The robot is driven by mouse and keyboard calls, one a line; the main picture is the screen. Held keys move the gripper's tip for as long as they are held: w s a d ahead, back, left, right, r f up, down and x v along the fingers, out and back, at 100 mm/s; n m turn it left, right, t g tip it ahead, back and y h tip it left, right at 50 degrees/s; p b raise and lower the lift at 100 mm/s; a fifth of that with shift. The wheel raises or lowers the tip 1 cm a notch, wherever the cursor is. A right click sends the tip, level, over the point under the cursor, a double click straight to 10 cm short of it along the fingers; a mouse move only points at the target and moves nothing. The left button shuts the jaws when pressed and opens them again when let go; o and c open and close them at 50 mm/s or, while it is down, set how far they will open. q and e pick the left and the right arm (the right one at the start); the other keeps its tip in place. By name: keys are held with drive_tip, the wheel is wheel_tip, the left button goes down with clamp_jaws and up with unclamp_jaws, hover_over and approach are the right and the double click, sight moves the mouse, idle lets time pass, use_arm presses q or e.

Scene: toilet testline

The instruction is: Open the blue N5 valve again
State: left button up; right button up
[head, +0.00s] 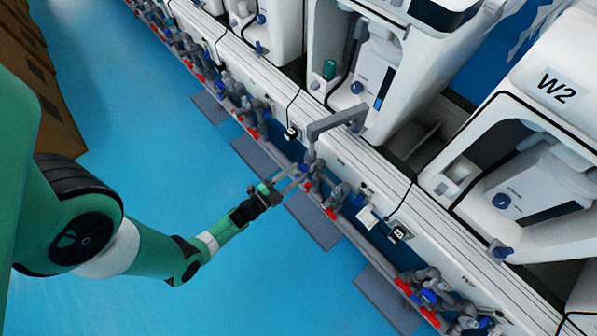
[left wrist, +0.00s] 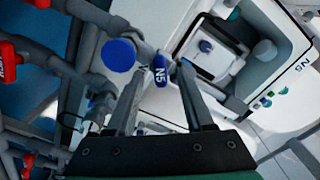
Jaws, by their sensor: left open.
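The blue N5 valve handle (left wrist: 158,68) shows in the left wrist view with its white "N5" lettering facing the camera. It lies between the fingertips of my left gripper (left wrist: 161,68), which is open around it; I cannot tell whether either finger touches it. In the head view my left gripper (head: 302,175) reaches from the left to the pipe row, with its fingertips close to a small blue handle (head: 309,157). The valve body behind the handle is partly hidden. My right gripper is in neither view.
A round blue knob (left wrist: 119,55) sits just left of the handle, among grey pipes. Red valve handles (left wrist: 8,62) are further left. A grey bracket (head: 338,121) juts out above the gripper. White toilets, one marked W2 (head: 556,84), line the bench; blue floor lies open in front.

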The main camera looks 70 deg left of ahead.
use_arm(q)
drive_tip(key=shift+x, duration=1.1)
clamp_jaws()
